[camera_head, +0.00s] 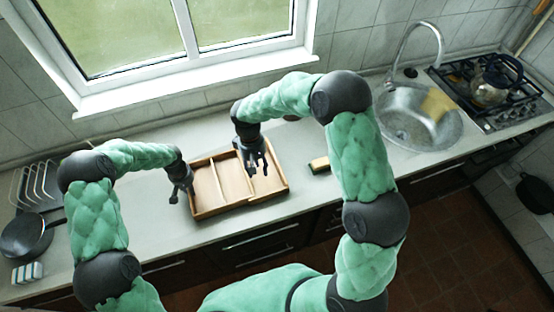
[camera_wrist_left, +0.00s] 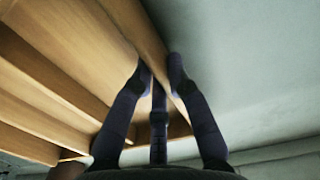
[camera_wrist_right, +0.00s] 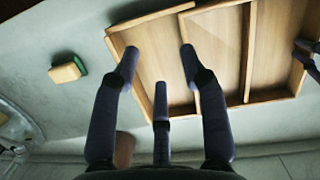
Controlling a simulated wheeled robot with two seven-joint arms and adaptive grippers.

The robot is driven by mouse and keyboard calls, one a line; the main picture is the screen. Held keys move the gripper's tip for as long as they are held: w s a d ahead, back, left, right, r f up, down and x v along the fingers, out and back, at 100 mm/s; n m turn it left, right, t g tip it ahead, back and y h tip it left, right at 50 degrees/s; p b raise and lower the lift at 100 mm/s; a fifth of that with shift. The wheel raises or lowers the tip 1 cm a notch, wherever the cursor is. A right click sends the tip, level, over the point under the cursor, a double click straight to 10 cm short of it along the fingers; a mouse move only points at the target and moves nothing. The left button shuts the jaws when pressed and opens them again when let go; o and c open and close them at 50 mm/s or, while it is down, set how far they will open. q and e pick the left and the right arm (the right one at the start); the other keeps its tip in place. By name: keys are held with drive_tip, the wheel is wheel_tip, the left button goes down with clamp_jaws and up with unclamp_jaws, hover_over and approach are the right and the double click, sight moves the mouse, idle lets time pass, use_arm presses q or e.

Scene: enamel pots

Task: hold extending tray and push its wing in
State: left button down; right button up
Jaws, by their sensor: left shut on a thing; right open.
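The wooden extending tray (camera_head: 206,187) lies on the counter below the window. Its wing (camera_head: 274,180) sticks out at the right end; it also shows in the right wrist view (camera_wrist_right: 150,85), slightly offset from the main body. My left gripper (camera_head: 181,194) is shut on the tray's left end wall, seen between its fingers in the left wrist view (camera_wrist_left: 160,68). My right gripper (camera_head: 257,168) is open and points down over the wing's compartment. In the right wrist view (camera_wrist_right: 158,58) its fingers are apart with nothing between them. Contact with the wing cannot be told.
A sponge (camera_head: 319,165) lies right of the tray with a clear gap. A sink (camera_head: 415,120) and a stove with a kettle (camera_head: 490,85) are further right. A dish rack (camera_head: 38,185), a pan (camera_head: 25,236) and a striped sponge (camera_head: 27,272) are at the left.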

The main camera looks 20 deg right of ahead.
drive_tip(key=w+d+f+m+t, duration=0.2)
drive_tip(key=w+d+m, duration=0.1)
drive_tip(key=w+d, duration=0.65)
drive_tip(key=f, duration=0.8)
drive_tip(key=d+f, duration=0.1)
drive_tip(key=f, duration=0.3)
clamp_jaws()
drive_tip(key=shift+a, duration=0.15)
